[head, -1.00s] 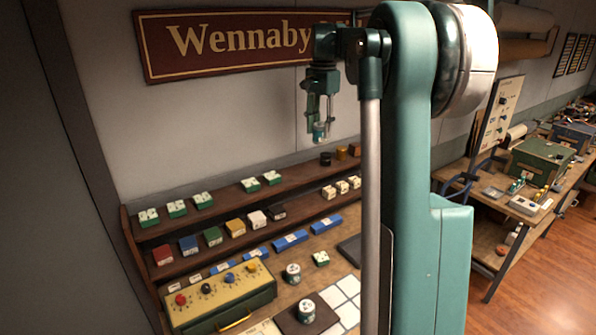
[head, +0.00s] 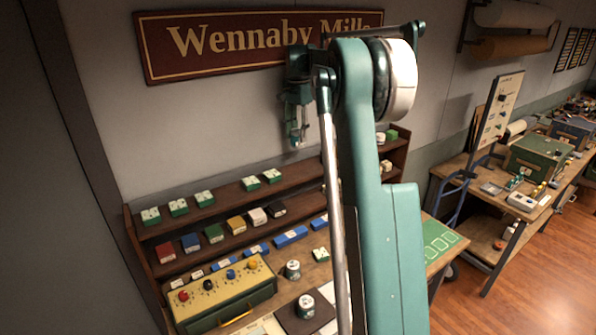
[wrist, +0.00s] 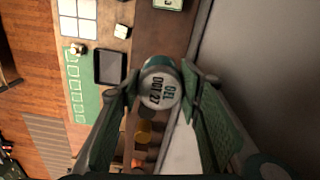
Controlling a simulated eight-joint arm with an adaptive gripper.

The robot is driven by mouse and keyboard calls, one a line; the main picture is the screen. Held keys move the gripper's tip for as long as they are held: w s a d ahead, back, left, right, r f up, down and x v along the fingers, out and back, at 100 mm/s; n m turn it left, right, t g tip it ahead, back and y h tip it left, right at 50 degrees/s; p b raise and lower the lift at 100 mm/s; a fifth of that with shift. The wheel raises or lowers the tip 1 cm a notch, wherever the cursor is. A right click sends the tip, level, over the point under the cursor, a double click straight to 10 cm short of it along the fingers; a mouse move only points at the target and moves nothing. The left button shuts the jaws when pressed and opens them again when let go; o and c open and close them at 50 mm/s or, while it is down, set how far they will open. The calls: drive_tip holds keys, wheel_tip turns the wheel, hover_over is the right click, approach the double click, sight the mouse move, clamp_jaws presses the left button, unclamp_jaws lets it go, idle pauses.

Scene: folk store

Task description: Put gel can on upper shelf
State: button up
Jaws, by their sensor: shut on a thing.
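My gripper (head: 297,140) hangs with its fingers down, in front of the wall and above the upper shelf (head: 228,198). It is shut on the gel can, held between the fingertips. In the wrist view, the can's pale round top (wrist: 158,88) reads "GEL DOT 27" and its side is dark green. In the head view the can is small and mostly hidden by the fingers. The shelf is a long dark wooden board along the wall. My arm hides part of its right side.
Green-and-white boxes (head: 204,198) stand on the upper shelf, with gaps between them. Coloured boxes (head: 235,225) fill the lower shelf. Two similar cans (head: 292,269) stand on the bench beside a yellow-topped control box (head: 222,283). The wrist view shows yellow items (wrist: 143,127) beyond the held can.

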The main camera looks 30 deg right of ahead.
drive_tip(key=shift+f, duration=0.6)
drive_tip(key=shift+f, duration=0.1)
hover_over(298, 170)
drive_tip(key=shift+a+f+p, duration=0.1)
drive_tip(key=shift+f+p, duration=0.35)
drive_tip(key=shift+f, duration=2.35)
drive_tip(key=shift+f, duration=0.1)
drive_tip(key=shift+f+p, duration=0.35)
drive_tip(key=shift+f, duration=1.6)
drive_tip(key=shift+f, duration=0.2)
drive_tip(key=o, duration=1)
drive_tip(key=shift+c, duration=0.2)
drive_tip(key=shift+r, duration=0.15)
